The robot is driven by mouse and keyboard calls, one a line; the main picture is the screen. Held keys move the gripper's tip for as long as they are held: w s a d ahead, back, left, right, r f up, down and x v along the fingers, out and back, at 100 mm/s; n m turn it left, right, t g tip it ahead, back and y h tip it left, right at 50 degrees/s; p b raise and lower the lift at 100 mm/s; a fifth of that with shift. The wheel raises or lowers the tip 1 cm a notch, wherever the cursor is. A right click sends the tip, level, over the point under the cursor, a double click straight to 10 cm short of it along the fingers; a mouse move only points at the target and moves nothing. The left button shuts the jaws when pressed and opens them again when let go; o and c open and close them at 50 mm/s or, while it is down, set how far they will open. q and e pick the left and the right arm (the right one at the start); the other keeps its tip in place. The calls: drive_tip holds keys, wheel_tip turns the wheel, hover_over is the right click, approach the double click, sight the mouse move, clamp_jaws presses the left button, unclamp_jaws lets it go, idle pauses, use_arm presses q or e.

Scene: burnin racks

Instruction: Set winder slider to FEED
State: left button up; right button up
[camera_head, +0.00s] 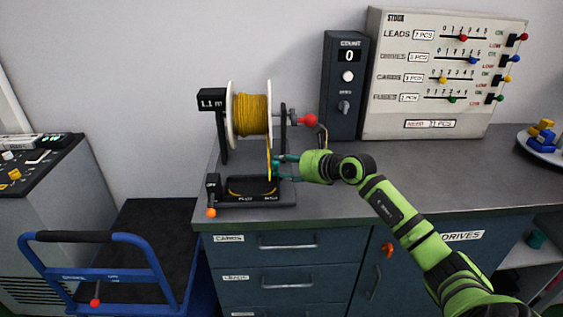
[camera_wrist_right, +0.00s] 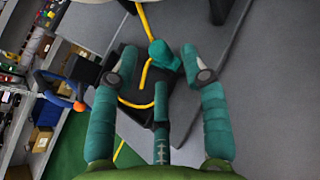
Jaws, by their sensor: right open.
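The winder (camera_head: 215,197) stands on the counter, with a spool of yellow wire (camera_head: 252,115) above its black base. Small white labels line the base's front edge, too small to read surely. An orange-tipped lever (camera_head: 211,212) hangs at its front left; the orange ball (camera_wrist_right: 79,106) also shows in the right wrist view. A red knob (camera_head: 307,120) sits beside the spool. My right gripper (camera_head: 277,167) is open at the base's right side, its teal fingers over the base in the wrist view. I cannot tell whether they touch it or which part is the slider.
A black counter box (camera_head: 343,90) and a grey panel with colored sliders (camera_head: 440,80) stand behind. A blue cart (camera_head: 90,238) is at the lower left. The counter (camera_head: 430,178) right of the winder is clear apart from my arm; a tray of blocks (camera_head: 535,153) sits far right.

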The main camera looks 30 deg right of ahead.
drive_tip(key=shift+x, duration=1.3)
drive_tip(key=shift+a, duration=0.1)
clamp_jaws()
drive_tip(key=shift+w+a+r+p, duration=0.15)
drive_tip(key=shift+a+r+p, duration=0.1)
drive_tip(key=shift+p, duration=0.1)
drive_tip(key=p, duration=0.2)
hover_over(257, 182)
drive_tip(key=shift+a, duration=0.15)
